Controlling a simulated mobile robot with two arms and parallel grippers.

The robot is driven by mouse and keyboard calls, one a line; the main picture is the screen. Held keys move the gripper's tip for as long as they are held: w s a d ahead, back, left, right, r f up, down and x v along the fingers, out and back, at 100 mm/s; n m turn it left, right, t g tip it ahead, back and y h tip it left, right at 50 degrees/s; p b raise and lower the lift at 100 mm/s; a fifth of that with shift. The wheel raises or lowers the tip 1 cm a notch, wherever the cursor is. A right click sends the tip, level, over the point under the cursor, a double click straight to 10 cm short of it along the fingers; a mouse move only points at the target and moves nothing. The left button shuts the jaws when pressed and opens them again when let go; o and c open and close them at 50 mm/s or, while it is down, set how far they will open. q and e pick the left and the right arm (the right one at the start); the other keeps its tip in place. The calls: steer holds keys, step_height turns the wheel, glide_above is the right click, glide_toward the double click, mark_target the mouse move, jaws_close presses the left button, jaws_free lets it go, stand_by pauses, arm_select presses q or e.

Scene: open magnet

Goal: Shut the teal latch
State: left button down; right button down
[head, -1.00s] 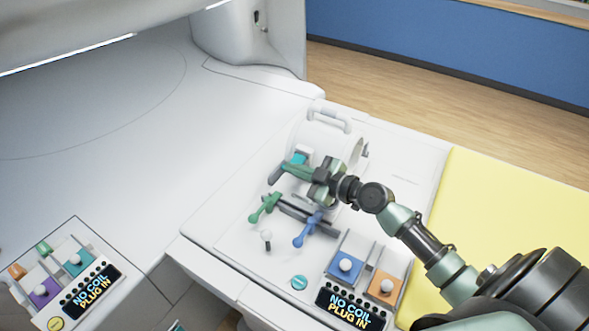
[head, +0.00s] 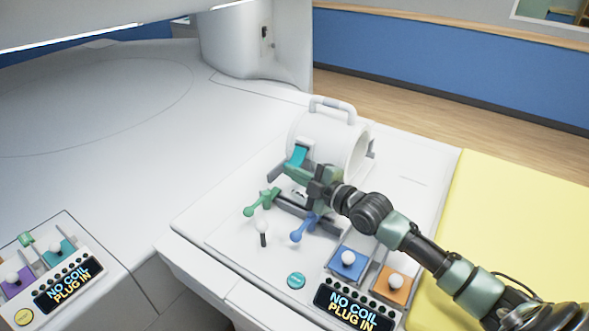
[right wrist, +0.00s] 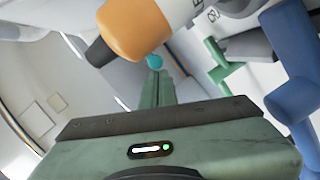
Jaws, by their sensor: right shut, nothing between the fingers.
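The teal latch (head: 297,155) is on the near side of a white cylindrical coil (head: 318,140) that has a handle on top. My right gripper (head: 288,171) is at the latch, its fingers just below and in front of it. In the right wrist view the shut fingers (right wrist: 155,75) point at a small teal part (right wrist: 154,61) close beyond their tips. Whether they touch it, I cannot tell. The gripper hides part of the coil's near side. My left gripper is not in view.
A green lever (head: 262,202) and a blue lever (head: 303,228) stand near the coil; a white-knobbed stick (head: 262,232) is in front. Blue (head: 348,262) and orange (head: 392,284) sockets are nearer. In the right wrist view an orange-ended part (right wrist: 135,28) is close to the fingers. A yellow pad (head: 500,230) lies right.

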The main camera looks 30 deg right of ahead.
steer(key=shift+d+f+n, duration=0.15)
steer(key=shift+f+n, duration=0.15)
steer(key=shift+f, duration=0.05)
steer(key=shift+d+f+b, duration=0.1)
steer(key=shift+f+b, duration=0.2)
steer(key=shift+b, duration=0.15)
